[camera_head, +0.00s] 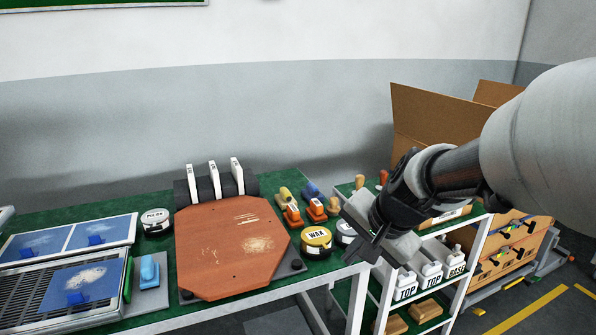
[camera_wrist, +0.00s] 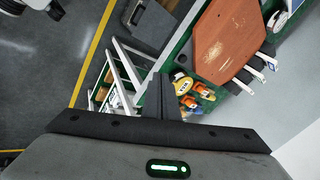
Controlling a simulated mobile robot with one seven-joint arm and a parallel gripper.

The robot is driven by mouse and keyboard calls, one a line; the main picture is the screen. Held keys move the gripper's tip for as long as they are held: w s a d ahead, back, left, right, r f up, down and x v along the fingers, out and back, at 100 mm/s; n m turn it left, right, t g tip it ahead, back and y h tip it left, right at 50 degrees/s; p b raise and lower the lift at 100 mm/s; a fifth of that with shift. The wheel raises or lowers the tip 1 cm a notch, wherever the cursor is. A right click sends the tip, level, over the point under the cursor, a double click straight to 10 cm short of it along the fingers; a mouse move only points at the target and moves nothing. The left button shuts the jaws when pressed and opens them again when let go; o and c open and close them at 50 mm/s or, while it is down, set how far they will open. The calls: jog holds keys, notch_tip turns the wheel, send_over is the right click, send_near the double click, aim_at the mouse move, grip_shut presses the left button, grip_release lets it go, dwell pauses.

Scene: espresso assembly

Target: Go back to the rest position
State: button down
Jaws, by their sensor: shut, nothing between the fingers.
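My gripper (camera_head: 361,232) is at the right of the head view, in front of the gap between the green table and the white shelf cart. It is shut and holds nothing. In the wrist view the shut fingers (camera_wrist: 160,98) point over the table's edge, near the wax tin and the orange-based tools. My arm reaches in from the right edge of the head view and hides part of the cart and the cardboard box.
The green table (camera_head: 160,258) bears a wooden board (camera_head: 232,275), a wax tin (camera_head: 316,241) and blue trays (camera_head: 100,232). The white cart (camera_head: 470,262) holds labelled bottles (camera_head: 430,270). A cardboard box (camera_head: 430,115) stands behind. Open floor with yellow lines (camera_head: 527,310) lies at right.

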jog(key=s+r+n+h, duration=0.1)
jog(key=s+r+n, duration=0.2)
jog(key=s+n, duration=0.35)
jog(key=s+r+n+h, duration=0.1)
jog(key=s+r+n, duration=0.2)
jog(key=s, duration=0.7)
notch_tip(320, 180, up, 19)
jog(key=p, duration=2)
jog(key=shift+a, duration=0.25)
